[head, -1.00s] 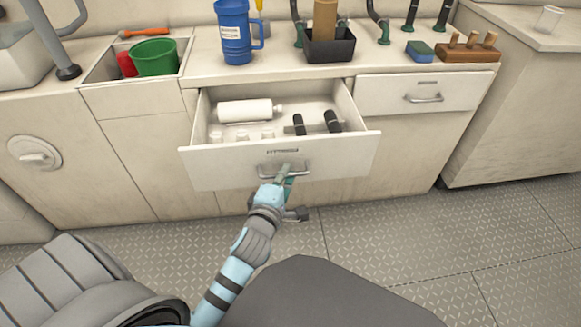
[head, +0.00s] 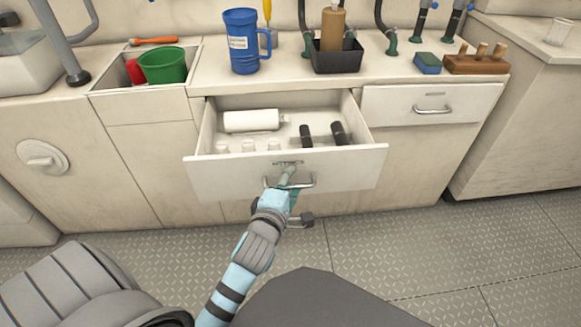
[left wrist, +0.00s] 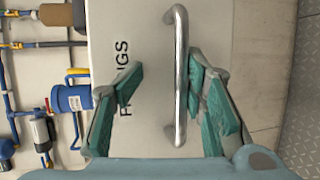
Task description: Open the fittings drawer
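The fittings drawer (head: 225,180) stands pulled out from the counter, its inside showing from above. A white roll or bottle (head: 250,120), several small pale items and two black-handled pieces (head: 341,134) lie in it. Its metal bar handle (head: 305,183) is on the front, below a label. My left gripper (head: 288,172) is at the handle. In the left wrist view, its two teal fingers (left wrist: 165,80) are spread apart, with the handle (left wrist: 181,50) between them, close to the right finger. The label, ending in "GS", is partly covered by the left finger. My right gripper is out of view.
A shut drawer (head: 390,104) is to the right. On the counter are a blue mug (head: 242,45), a black caddy with a brown bottle (head: 335,60), a blue-green sponge (head: 427,63) and a wooden block (head: 476,65). A green bucket (head: 163,64) sits left. The floor in front is clear.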

